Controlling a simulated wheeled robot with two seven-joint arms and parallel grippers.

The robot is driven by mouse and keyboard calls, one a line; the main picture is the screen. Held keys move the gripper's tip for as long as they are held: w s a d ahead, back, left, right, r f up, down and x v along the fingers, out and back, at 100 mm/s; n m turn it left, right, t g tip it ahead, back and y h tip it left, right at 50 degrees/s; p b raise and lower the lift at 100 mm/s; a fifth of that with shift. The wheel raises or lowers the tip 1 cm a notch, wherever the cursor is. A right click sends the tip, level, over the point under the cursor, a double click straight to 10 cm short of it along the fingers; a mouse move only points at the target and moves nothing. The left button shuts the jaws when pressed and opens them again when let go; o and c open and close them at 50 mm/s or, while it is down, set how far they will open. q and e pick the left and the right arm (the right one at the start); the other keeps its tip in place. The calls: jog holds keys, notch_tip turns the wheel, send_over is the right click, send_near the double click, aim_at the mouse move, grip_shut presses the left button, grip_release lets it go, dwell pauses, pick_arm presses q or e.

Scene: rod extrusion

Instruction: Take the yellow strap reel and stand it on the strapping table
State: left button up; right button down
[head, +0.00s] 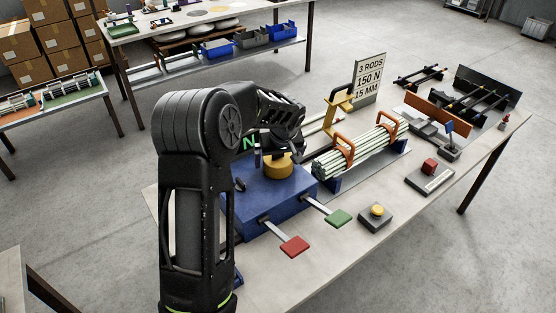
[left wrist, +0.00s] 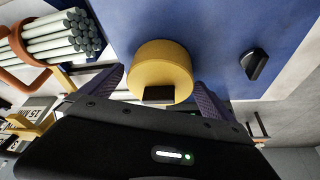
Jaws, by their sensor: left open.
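The yellow strap reel (head: 279,167), a short round drum, sits on top of the blue box (head: 256,203) on the strapping table (head: 330,262). In the left wrist view the reel (left wrist: 160,62) shows between my left gripper's two fingers, with a small dark block at its near side. My left gripper (head: 272,154) is open, right at the reel. Its fingers (left wrist: 160,92) stand apart on either side; I cannot tell whether they touch it. My arm hides part of the blue box. My right gripper is not in view.
A bundle of pale rods (head: 360,152) with orange clamps lies right of the box. A red pad (head: 294,246) and a green pad (head: 338,218) stick out in front. A yellow button (head: 377,210) is near the front edge. A sign (head: 369,80) stands behind.

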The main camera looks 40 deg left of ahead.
pick_arm(q)
jog(key=shift+f, duration=0.1)
jog(key=shift+c, duration=0.3)
jog(key=c, duration=1.7)
jog(key=shift+o, duration=0.2)
notch_tip(320, 180, up, 10)
jog(key=shift+r+b, duration=0.1)
jog(key=shift+b, duration=0.9)
